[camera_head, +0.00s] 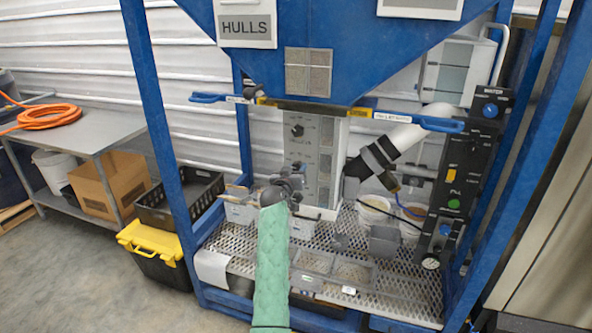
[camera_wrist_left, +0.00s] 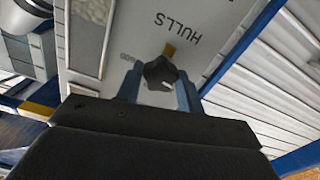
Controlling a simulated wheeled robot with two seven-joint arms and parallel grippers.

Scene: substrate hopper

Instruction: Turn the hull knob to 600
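The hull knob (camera_wrist_left: 160,74) is dark and lobed, on a pale panel marked HULLS, whose lettering is upside down in the left wrist view. A small orange-brown mark shows beside the knob, and a light mark shows on the knob. In the head view the left gripper (camera_head: 284,184) is at the lower part of the grey control panel (camera_head: 325,165) and hides the knob there. My right gripper is not in view.
Another dark knob (camera_head: 297,130) sits higher on the panel. Blue handles (camera_head: 208,98) stick out left and right above it. A mesh bench (camera_head: 228,243) with trays lies below. A black water control box (camera_head: 461,175) and blue frame posts stand at the right.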

